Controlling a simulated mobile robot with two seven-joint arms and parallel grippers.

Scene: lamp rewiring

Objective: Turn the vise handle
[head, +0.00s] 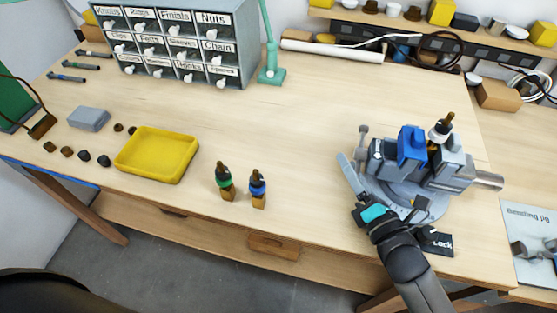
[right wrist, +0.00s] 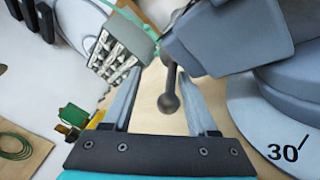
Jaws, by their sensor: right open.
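The grey vise (head: 450,170) stands on a round swivel base at the right of the bench in the head view. Its handle (head: 362,142), a bar with ball ends, stands roughly upright at the vise's left side. In the right wrist view the handle (right wrist: 169,82) and its ball end show between the fingers, with gaps on both sides. My right gripper (head: 350,172) is open beside the vise's left side; its spread fingers also show in the right wrist view (right wrist: 158,80). My left gripper is not in view.
A blue block (head: 411,147) and a dark-topped socket (head: 441,128) sit at the vise jaws. Two small sockets (head: 226,180) (head: 258,188) and a yellow tray (head: 157,154) stand to the left. A drawer cabinet (head: 185,45) is at the back.

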